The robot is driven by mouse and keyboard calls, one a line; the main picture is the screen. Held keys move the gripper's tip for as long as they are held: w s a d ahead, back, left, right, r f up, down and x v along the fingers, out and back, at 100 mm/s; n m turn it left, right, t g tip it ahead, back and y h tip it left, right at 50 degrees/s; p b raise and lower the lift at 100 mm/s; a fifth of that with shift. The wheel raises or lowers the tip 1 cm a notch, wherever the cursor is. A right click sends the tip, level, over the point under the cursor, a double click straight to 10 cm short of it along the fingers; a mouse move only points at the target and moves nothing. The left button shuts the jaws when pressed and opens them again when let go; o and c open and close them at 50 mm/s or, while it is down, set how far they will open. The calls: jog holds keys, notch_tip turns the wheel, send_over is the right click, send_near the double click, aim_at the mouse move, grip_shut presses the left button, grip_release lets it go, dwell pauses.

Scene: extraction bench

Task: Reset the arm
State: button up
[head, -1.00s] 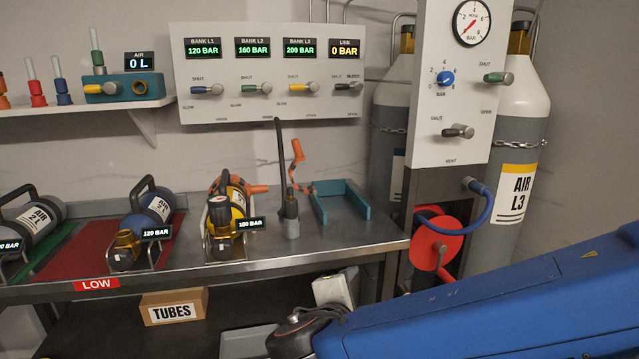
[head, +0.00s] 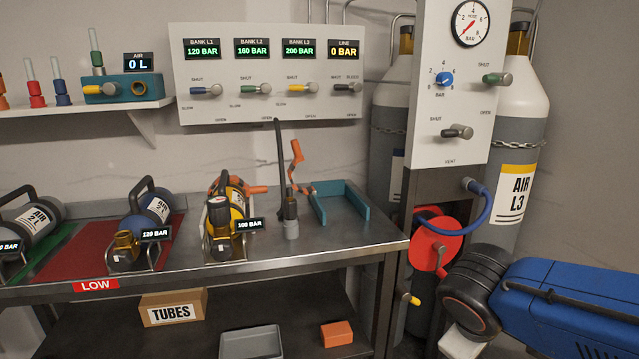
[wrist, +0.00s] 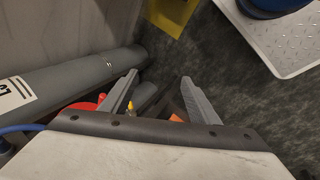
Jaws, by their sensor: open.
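My gripper (wrist: 158,95) shows in the wrist view with its two grey fingers apart and nothing between them. It points down over the dark floor, with a grey cylinder to its left. In the head view my blue arm reaches in from the right edge, in front of the cylinder labelled AIR L3 (head: 515,190) and right of the bench. The fingers themselves cannot be made out in the head view.
The steel bench (head: 330,240) carries several small cylinders and a teal tray (head: 365,197). A red hose reel (head: 437,240) and a blue hose (head: 485,212) are close to my arm. Below are a TUBES box (head: 173,307), a grey bin (head: 250,343) and an orange block (head: 336,333).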

jog(key=s+m+y, duration=0.1)
jog(key=m, duration=0.1)
jog(key=s+m+y, duration=0.1)
jog(key=s+m, duration=0.1)
jog(key=s+d+r+m+t+y, duration=0.1)
jog(key=m, duration=0.1)
jog(key=shift+s+m+y, duration=0.3)
jog(key=shift+m+y, duration=0.1)
